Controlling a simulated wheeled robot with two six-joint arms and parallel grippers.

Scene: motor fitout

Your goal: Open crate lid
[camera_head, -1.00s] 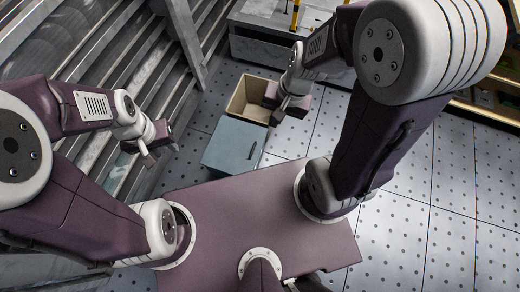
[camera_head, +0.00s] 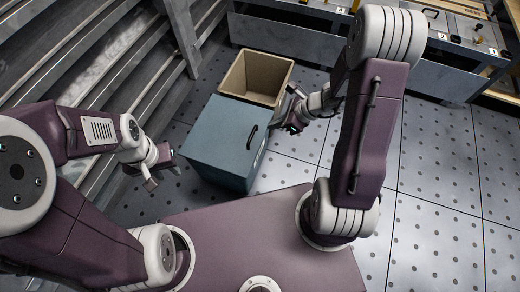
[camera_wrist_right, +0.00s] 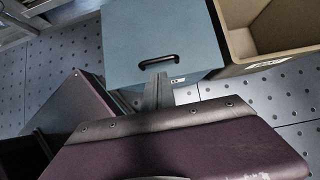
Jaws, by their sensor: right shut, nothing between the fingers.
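The blue-grey crate (camera_head: 217,172) stands on the floor in front of me, its flat lid (camera_head: 222,122) closed on top. A dark bar handle (camera_head: 252,136) sits near the lid's right edge. In the right wrist view the same handle (camera_wrist_right: 159,61) lies just beyond the fingertips. My right gripper (camera_head: 291,124) is shut and empty, to the right of the crate; its narrow fingers (camera_wrist_right: 158,93) point toward the handle, and I cannot tell whether they touch it. My left gripper (camera_head: 152,180) hangs to the left of the crate, apart from it; its jaw gap is unclear.
An open tan bin (camera_head: 240,77) stands directly behind the crate, and also shows in the right wrist view (camera_wrist_right: 236,36). Metal racking (camera_head: 105,50) runs along the left. A grey bench (camera_head: 290,42) stands at the back. Perforated floor (camera_head: 430,190) is clear on the right.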

